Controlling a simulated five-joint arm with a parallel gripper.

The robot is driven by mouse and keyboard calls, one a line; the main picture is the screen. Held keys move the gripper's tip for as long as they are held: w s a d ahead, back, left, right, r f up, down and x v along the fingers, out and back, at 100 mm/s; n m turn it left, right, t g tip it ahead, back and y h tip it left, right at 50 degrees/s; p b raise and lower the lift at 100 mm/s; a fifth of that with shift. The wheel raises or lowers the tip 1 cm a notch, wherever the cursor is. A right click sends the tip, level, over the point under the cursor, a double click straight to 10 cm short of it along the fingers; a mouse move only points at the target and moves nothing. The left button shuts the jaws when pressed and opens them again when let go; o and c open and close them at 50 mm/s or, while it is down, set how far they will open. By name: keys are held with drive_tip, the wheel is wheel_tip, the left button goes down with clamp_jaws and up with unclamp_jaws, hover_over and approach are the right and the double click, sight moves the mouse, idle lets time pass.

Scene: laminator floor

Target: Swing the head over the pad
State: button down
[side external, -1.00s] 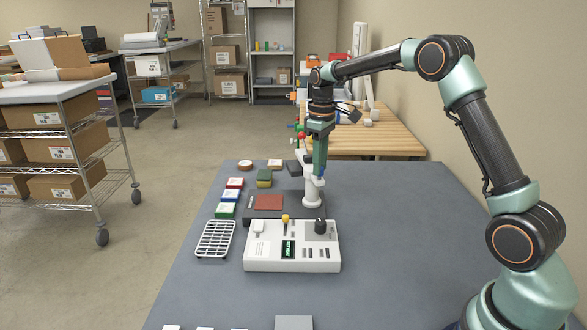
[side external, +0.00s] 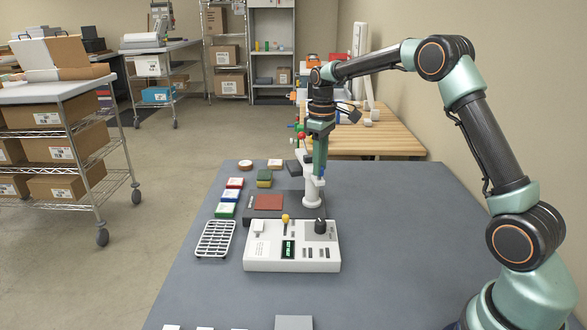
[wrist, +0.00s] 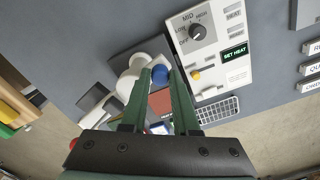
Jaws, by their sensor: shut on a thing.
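The white head (side external: 313,192) stands on its post at the right of a dark base in the side view. In the wrist view the white rounded head (wrist: 132,76) has a blue knob (wrist: 160,72) at its side. My gripper (wrist: 158,80) has its green fingers on either side of this knob and is shut on it. In the side view my gripper (side external: 318,172) points down at the head and hides part of it. The red-brown pad (side external: 268,202) lies bare on the base, left of the post. It also shows between my fingers in the wrist view (wrist: 161,103).
A white control box (side external: 262,265) with a dial, a yellow-topped lever and a SET HEAT display stands in front of the base. A white rack (side external: 215,239) and several coloured blocks lie to the left. The grey table (side external: 400,240) is clear at right.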

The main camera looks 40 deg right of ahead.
drive_tip(key=shift+d+r, duration=0.1)
idle(0.3)
drive_tip(key=w+d+n, duration=0.1)
drive_tip(key=d+n, duration=0.5)
drive_tip(key=n, duration=0.9)
drive_tip(key=shift+d, duration=0.3)
idle(0.4)
drive_tip(key=c, duration=0.7)
unclamp_jaws()
drive_tip(key=shift+o, duration=0.2)
